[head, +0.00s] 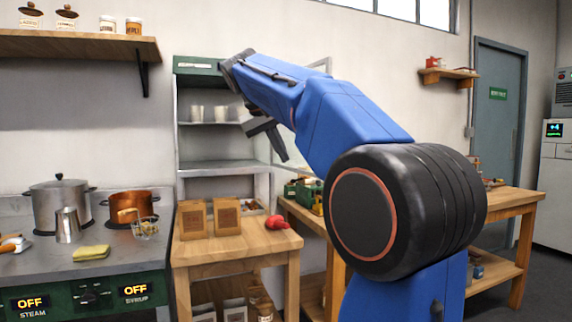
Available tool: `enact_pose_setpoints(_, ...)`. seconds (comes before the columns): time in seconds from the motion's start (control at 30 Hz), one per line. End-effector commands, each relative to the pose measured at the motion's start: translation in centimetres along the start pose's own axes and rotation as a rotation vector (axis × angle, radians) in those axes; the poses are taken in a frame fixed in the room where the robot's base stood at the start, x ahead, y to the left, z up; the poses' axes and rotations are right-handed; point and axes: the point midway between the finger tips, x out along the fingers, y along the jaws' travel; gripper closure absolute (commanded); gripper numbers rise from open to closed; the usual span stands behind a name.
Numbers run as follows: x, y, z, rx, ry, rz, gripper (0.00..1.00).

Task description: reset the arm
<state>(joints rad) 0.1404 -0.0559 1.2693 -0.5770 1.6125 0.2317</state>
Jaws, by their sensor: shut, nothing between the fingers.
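My arm, blue with a large black joint, rises from the bottom right and reaches up and left across the head view. My gripper (277,150) hangs near the arm's far end, in front of the grey shelf unit and above the small wooden table. It is dark, shut and empty, and touches nothing I can see. The arm hides part of the shelf unit and the wall behind it.
Brown paper bags (226,217) and a red object (277,222) stand on the small wooden table (232,248). A steel pot (60,205) and copper pot (133,205) sit on the left counter. A wooden shelf (80,45) hangs upper left. A workbench (515,203) stands behind my arm.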

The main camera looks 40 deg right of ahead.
Motion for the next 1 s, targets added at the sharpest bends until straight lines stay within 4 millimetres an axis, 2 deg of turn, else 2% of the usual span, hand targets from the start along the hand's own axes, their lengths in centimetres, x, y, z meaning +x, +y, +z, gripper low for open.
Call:
enact_pose_setpoints(0.1,-1.6,0.1,0.1,0.0,0.001,-0.001,1.0)
enact_pose_setpoints(0.23,-2.7,0.2,0.2,0.0,0.001,0.0,1.0)
enact_pose_setpoints(0.53,-3.1,0.3,0.3,-0.001,0.0,-0.001,1.0)
enact_pose_setpoints(0.63,-2.9,-0.1,1.1,-0.015,0.003,-0.014,1.0)
enact_pose_setpoints(0.77,-2.1,-1.2,3.5,-0.06,0.01,-0.055,1.0)
enact_pose_setpoints(0.87,-1.1,-2.7,6.4,-0.107,0.018,-0.104,1.0)
enact_pose_setpoints(1.0,0.7,-5.1,11.3,-0.173,0.029,-0.182,1.0)
